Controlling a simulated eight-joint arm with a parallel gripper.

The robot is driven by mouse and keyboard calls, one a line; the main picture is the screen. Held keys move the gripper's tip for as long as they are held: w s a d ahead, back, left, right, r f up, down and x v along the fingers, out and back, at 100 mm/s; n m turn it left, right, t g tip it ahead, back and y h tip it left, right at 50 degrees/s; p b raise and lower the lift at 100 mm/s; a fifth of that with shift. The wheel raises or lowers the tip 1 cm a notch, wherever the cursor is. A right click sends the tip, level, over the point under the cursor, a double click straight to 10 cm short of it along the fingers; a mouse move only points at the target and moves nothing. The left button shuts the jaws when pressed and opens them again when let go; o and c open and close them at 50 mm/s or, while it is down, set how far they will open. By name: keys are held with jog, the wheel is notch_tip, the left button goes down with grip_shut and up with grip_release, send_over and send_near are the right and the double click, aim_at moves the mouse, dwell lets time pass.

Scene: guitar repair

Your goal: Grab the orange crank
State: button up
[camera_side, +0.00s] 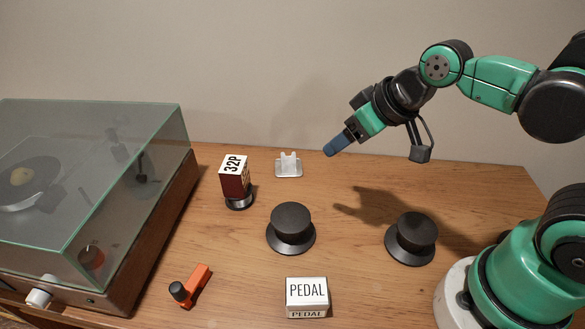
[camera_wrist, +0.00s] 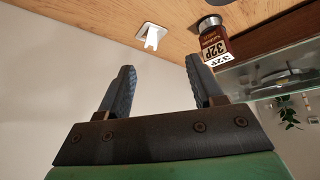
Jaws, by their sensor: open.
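The orange crank (camera_side: 191,286) lies on the table at the front left in the side view, near the turntable's front corner. It has an orange arm and a dark knob at its left end. It does not show in the wrist view. My gripper (camera_side: 330,151) is in the air above the back of the table, far up and to the right of the crank. In the wrist view my gripper (camera_wrist: 158,78) has its two blue fingers apart with nothing between them.
A turntable with a glass lid (camera_side: 95,170) fills the left. A box marked 32P (camera_side: 235,178) on a dark round base, a white holder (camera_side: 288,165), two black round knobs (camera_side: 291,225) (camera_side: 413,236) and a PEDAL box (camera_side: 306,295) stand on the wooden table (camera_side: 350,275).

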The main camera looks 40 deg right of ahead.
jog(key=w+a+n+y, duration=0.2)
jog(key=w+a+n, duration=0.15)
jog(key=a, duration=0.35)
jog(key=n+g+y, duration=0.5)
jog(key=n+y, duration=0.1)
jog(key=n, duration=0.4)
send_near(177, 308)
jog(key=a, duration=0.3)
jog(key=shift+w+a+r, duration=0.1)
jog(key=shift+w, duration=0.25)
jog(key=shift+x, duration=2.75)
grip_shut()
